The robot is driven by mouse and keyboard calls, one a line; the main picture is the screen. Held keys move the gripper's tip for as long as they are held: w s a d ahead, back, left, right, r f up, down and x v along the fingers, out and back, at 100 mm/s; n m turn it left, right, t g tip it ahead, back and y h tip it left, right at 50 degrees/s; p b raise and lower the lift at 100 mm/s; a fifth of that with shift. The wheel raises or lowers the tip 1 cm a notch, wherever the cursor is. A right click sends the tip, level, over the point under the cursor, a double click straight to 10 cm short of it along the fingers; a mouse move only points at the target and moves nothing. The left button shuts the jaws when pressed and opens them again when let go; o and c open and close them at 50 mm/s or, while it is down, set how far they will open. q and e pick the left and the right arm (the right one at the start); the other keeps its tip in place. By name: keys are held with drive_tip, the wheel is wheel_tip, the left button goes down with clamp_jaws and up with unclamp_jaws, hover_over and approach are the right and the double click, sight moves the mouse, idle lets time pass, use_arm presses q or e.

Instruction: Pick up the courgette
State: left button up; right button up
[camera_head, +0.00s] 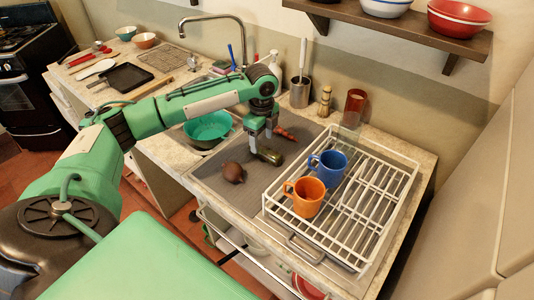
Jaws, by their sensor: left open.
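The courgette (271,156) is a short dark green piece lying on the grey mat (213,170) on the counter. My left gripper (261,142) points down just above and behind the courgette's left end, with its fingers apart. Nothing shows between the fingers. I cannot tell whether a fingertip touches the courgette. My right gripper is not in view.
A brown round vegetable (233,172) lies left of the courgette, and a reddish carrot-like one (285,133) lies behind it. A white dish rack (345,225) with an orange mug (306,197) and a blue mug (329,165) stands to the right. A green colander (207,128) sits at left.

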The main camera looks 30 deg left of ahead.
sight(264, 149)
use_arm(q)
drive_tip(key=shift+w+d+f+p, duration=0.1)
drive_tip(key=shift+f+p, duration=0.25)
drive_tip(key=shift+f, duration=1)
drive_tip(key=shift+w+d+f+p, duration=0.1)
drive_tip(key=shift+f+p, duration=0.2)
drive_tip(key=shift+f, duration=1.05)
drive_tip(key=c, duration=1.1)
drive_tip(key=shift+r, duration=0.15)
